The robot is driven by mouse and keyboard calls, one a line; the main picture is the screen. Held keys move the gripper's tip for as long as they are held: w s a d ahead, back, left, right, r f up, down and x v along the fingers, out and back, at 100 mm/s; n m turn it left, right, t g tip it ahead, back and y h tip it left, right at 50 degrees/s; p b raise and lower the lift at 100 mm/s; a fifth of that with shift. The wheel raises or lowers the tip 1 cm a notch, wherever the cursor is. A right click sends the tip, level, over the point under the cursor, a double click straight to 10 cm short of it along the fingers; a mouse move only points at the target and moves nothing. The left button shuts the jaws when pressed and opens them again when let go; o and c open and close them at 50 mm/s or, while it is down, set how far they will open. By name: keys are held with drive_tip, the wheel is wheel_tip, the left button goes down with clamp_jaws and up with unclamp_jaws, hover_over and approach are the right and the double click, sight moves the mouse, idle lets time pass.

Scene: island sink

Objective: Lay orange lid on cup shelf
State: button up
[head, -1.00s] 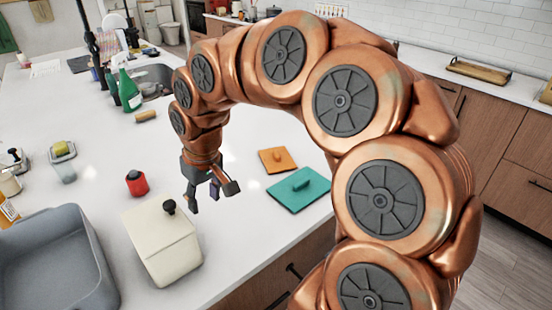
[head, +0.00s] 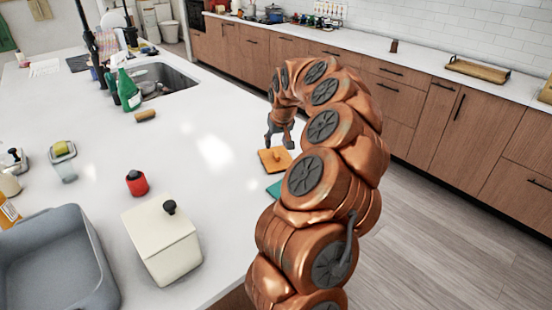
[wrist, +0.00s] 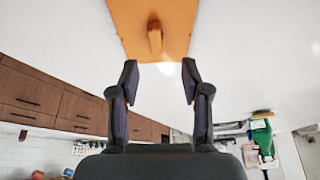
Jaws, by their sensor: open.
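The orange lid (head: 275,161) is a flat square with a small raised handle, lying on the white island counter near its right edge. It also shows at the top of the wrist view (wrist: 153,25), its handle pointing toward the gap between my fingers. My gripper (head: 281,142) is at the far side of the lid in the head view. In the wrist view my gripper (wrist: 160,83) is open and empty, with the lid just beyond the fingertips. I cannot make out a cup shelf.
The teal lid (head: 274,189) is mostly hidden behind my arm. A cream lidded box (head: 160,245), a red jar (head: 137,184) and a grey basin (head: 55,262) stand at the left. The counter's middle is clear. A sink (head: 170,80) lies farther back.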

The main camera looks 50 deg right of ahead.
sight(276, 153)
drive_tip(key=shift+s+p+x, duration=0.2)
drive_tip(key=shift+p+x, duration=0.45)
drive_tip(key=shift+x, duration=0.45)
drive_tip(key=shift+s+p+x, duration=0.15)
drive_tip(key=shift+p+x, duration=0.45)
drive_tip(key=shift+x, duration=1.45)
drive_tip(key=shift+d, duration=0.1)
clamp_jaws()
